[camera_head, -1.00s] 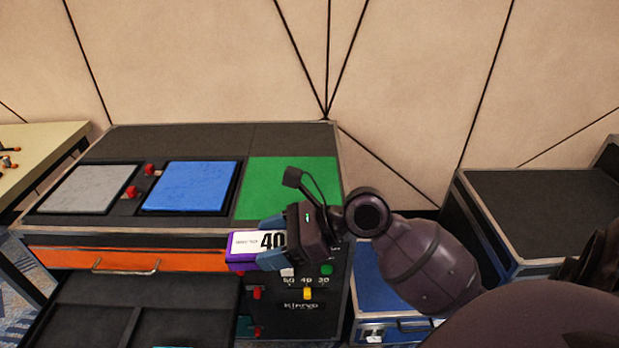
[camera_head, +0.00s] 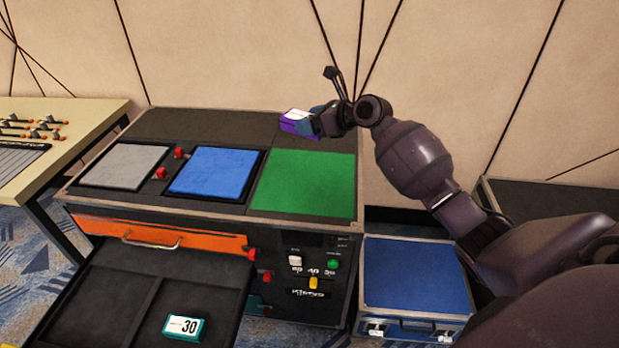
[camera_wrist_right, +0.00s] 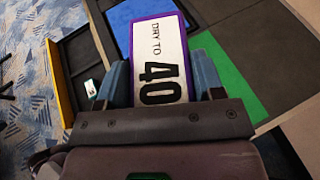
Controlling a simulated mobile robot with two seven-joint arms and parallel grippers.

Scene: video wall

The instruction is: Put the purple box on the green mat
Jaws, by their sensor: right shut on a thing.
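The purple box (camera_head: 297,122) has a white label on top. My right gripper (camera_head: 312,122) is shut on it and holds it up near the back edge of the console, beyond the green mat in the head view. In the right wrist view the box (camera_wrist_right: 158,60) sits between the blue fingers of my right gripper (camera_wrist_right: 160,82), its label reading "DRY TO 40". The green mat (camera_head: 305,183) lies bare on the right of the console top; part of it shows in the wrist view (camera_wrist_right: 232,75). My left gripper is out of view.
A blue mat (camera_head: 216,171) and a grey mat (camera_head: 125,166) lie left of the green one, with red knobs between. An open drawer (camera_head: 95,290) holds a teal box (camera_head: 184,327) labelled 30. A blue case (camera_head: 415,275) stands at right.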

